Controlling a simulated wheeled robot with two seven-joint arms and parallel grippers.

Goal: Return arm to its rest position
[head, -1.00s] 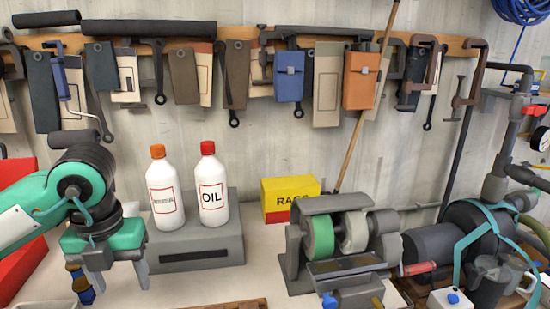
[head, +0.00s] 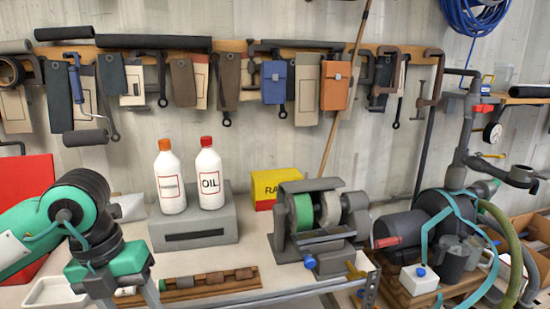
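My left arm comes in from the left, with its teal and black wrist in front of the workbench. My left gripper (head: 128,292) points down at the lower left. Its two grey fingers stand apart, and I see nothing held between them. The fingertips run close to or past the bottom edge of the picture. My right gripper is not in view.
A white bottle with an orange cap (head: 170,182) and an oil bottle (head: 209,180) stand on a grey block (head: 195,228). A wooden rack (head: 210,283), white tray (head: 55,292), bench grinder (head: 305,222), yellow rags box (head: 272,184) and pump (head: 415,230) share the bench. Tools hang behind.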

